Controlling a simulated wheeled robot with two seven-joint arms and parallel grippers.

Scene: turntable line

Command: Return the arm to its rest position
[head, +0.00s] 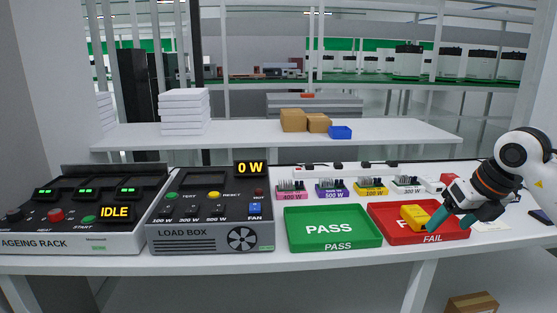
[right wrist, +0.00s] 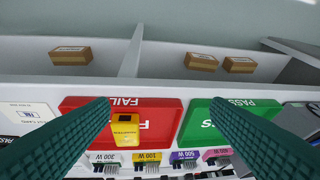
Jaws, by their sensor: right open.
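My right gripper (head: 451,213) is over the right part of the red FAIL tray (head: 388,236), its teal fingers pointing down and to the left. In the right wrist view its two fingers (right wrist: 172,112) stand wide apart with nothing between them held. A yellow block-like unit (head: 414,217) lies in the FAIL tray, left of the fingers; it also shows in the right wrist view (right wrist: 125,130). The green PASS tray (head: 332,242) beside it is empty. My left gripper is not in view.
The ageing rack (head: 75,240) reads IDLE and the load box (head: 210,238) reads 0 W. Several coloured connector blocks (head: 331,188) stand behind the trays. Cardboard boxes (right wrist: 70,55) lie beyond the table edge in the right wrist view. Space above the PASS tray is free.

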